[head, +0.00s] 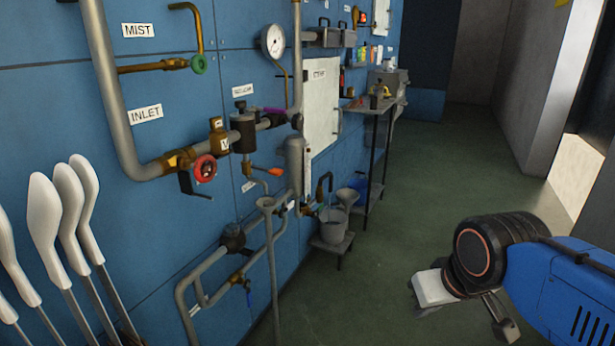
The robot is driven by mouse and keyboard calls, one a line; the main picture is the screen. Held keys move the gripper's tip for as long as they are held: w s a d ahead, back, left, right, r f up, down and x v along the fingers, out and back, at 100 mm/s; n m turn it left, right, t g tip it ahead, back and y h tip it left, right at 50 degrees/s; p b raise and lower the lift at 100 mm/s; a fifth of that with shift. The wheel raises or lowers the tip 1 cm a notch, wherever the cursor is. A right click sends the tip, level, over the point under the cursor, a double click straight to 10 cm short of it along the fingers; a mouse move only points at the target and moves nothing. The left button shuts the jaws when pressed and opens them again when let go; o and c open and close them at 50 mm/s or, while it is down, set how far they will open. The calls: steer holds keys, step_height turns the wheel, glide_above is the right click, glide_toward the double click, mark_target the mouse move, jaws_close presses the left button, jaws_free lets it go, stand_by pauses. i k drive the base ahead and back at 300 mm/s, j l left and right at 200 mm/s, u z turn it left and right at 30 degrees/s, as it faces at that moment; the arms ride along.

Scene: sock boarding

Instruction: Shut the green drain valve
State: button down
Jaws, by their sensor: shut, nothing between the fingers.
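A small green round handwheel (198,64) sits on a brass valve on the blue wall, at the upper left, between the MIST and INLET labels. A curved brass pipe rises above it. No label reading "drain" is legible on it. My gripper (436,289) is at the lower right, shut and empty, over the open floor. It is far from both green parts and touches nothing. Its fingertips are partly hard to make out.
A red handwheel (204,168) is on the thick inlet pipe. A pressure gauge (273,42) and purple, orange and blue handles crowd the wall pipes. White sock-boarding forms (45,215) stand at the left front. The green floor (440,170) at right is clear.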

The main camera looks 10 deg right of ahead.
mark_target(318, 210)
steer(key=i+l+u, duration=0.1)
steer(key=i+l, duration=0.2)
steer(key=i, duration=0.2)
steer(key=i+l+u, duration=0.1)
steer(key=i+l, duration=0.2)
steer(key=i, duration=0.25)
steer(key=i+l+u, duration=0.1)
steer(key=i+l, duration=0.3)
steer(key=i+j, duration=0.05)
steer(key=i, duration=0.05)
